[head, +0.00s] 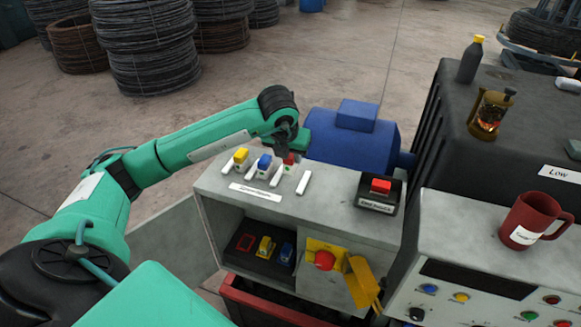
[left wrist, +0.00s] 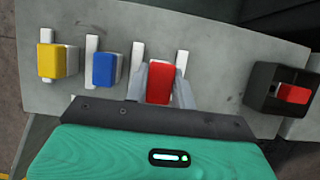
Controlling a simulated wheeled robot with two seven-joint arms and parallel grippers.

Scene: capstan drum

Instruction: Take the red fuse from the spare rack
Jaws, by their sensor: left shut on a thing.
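The red fuse (left wrist: 159,83) is between the fingers of my left gripper (left wrist: 163,88) in the left wrist view. The gripper is shut on it. In the head view my left gripper (head: 287,157) points down at the cabinet top, and the red fuse (head: 289,159) shows only as a small patch beneath it. The rack on the cabinet top has upright white strips, with a yellow fuse (head: 240,156) and a blue fuse (head: 264,162) left of the red one. I cannot tell whether the red fuse still touches its seat. My right gripper is out of view.
A black block (head: 266,259) in the cabinet's open bay has a red-outlined place, a yellow fuse and a blue fuse. A black box with a red button (head: 381,187) stands right of the rack. A blue motor (head: 352,145) is behind. A mug (head: 530,220) stands far right.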

